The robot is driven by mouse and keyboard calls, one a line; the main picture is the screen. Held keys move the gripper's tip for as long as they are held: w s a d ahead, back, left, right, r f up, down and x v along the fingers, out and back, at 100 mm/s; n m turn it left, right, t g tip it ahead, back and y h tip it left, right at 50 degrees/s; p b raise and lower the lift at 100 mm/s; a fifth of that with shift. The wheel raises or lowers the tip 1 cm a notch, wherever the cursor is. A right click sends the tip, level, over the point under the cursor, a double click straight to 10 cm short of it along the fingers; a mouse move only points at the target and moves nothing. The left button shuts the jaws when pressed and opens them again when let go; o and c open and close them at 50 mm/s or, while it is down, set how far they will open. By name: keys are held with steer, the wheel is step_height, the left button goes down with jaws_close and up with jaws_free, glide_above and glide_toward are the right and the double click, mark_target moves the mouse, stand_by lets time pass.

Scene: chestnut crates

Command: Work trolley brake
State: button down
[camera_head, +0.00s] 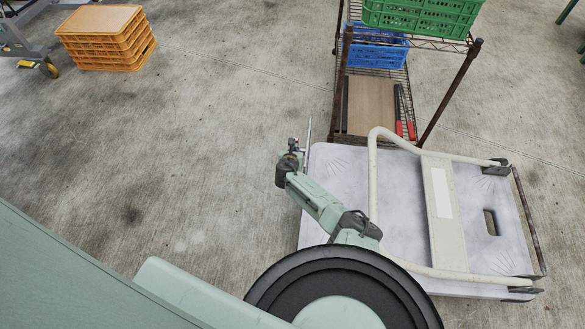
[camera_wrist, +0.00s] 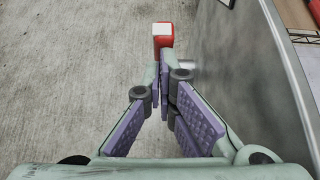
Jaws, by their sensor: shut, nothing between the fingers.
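The work trolley (camera_head: 330,175) is a low pale-grey platform with a cream tubular handle (camera_head: 440,215). It stands to the right of and behind my arm. A small red piece with a white top, which looks like its brake pedal (camera_wrist: 162,40), shows beside the trolley's edge (camera_wrist: 285,75) in the wrist view. A tiny red spot, likely the same brake, shows above my gripper (camera_head: 293,155) in the head view. My gripper (camera_wrist: 168,60) is shut and empty, its fingertips right at the near side of the red piece. I cannot tell whether they touch it.
A wire rack (camera_head: 455,85) with rusty posts stands behind the trolley, holding a blue crate (camera_head: 378,52), a green crate (camera_head: 420,18), a brown board (camera_head: 370,105) and red-handled tools (camera_head: 411,130). Orange stacked crates (camera_head: 105,45) stand at far left. Concrete floor between is clear.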

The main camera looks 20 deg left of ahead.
steer(key=shift+w+a+r+p, duration=0.2)
steer(key=shift+w+r, duration=0.15)
steer(key=shift+w, duration=0.25)
steer(key=shift+w+a+r+p, duration=0.15)
steer(key=shift+w+r, duration=0.15)
steer(key=shift+w, duration=0.25)
steer(key=shift+w+r, duration=0.1)
steer(key=shift+w, duration=0.05)
